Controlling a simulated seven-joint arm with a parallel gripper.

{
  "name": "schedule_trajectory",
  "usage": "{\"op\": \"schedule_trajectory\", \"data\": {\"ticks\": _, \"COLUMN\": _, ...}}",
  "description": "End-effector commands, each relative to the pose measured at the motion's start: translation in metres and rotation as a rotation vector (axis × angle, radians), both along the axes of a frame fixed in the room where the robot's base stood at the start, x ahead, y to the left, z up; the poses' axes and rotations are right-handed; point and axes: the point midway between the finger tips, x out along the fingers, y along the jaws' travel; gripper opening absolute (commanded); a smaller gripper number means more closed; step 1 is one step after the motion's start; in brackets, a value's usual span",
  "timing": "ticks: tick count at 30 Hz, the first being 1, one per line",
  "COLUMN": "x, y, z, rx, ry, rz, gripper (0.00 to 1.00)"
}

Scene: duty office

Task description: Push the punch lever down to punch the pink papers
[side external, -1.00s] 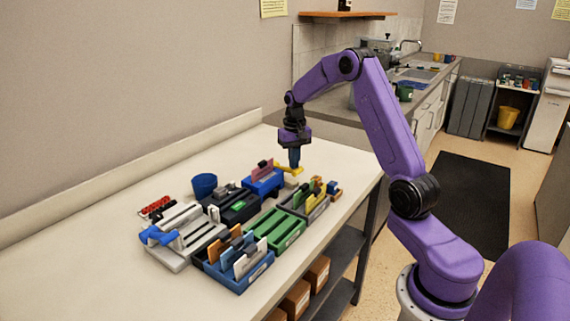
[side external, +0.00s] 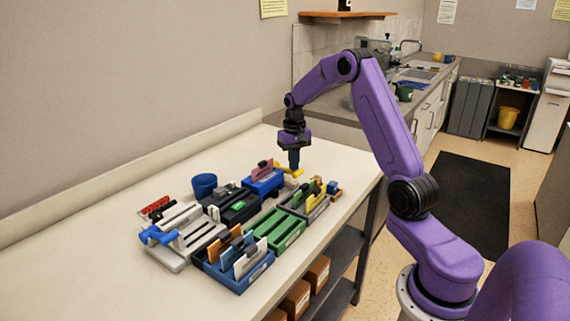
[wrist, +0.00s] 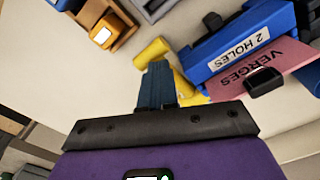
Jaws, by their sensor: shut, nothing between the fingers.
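The blue punch (side external: 262,183) stands on the table, and in the wrist view it (wrist: 245,22) bears a "2 HOLES" label. Pink papers (side external: 261,171) stand in it; in the wrist view they (wrist: 222,88) read "VERGES" and carry a black clip (wrist: 265,81). The yellow lever (side external: 291,171) sticks out to the right of the punch. In the wrist view the lever (wrist: 151,52) shows on both sides of my fingers, which hide its middle. My gripper (side external: 294,167) is shut and empty, pointing down over the lever. I cannot tell whether it touches it.
Green trays (side external: 275,232), a blue tray of cards (side external: 238,283), a grey rack (side external: 182,256) and a black box (side external: 232,207) crowd the table in front of the punch. A blue cup (side external: 204,186) stands to the left. The tabletop behind the punch is clear.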

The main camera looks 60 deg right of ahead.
Motion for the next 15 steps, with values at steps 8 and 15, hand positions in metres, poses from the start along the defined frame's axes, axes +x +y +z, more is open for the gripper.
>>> {"op": "schedule_trajectory", "data": {"ticks": 8, "x": -0.001, "y": 0.000, "z": 0.022, "rx": 0.000, "ry": 0.002, "rz": -0.001, "gripper": 0.00}}
{"op": "schedule_trajectory", "data": {"ticks": 15, "x": -0.001, "y": 0.000, "z": 0.040, "rx": 0.000, "ry": 0.002, "rz": 0.000, "gripper": 0.00}}
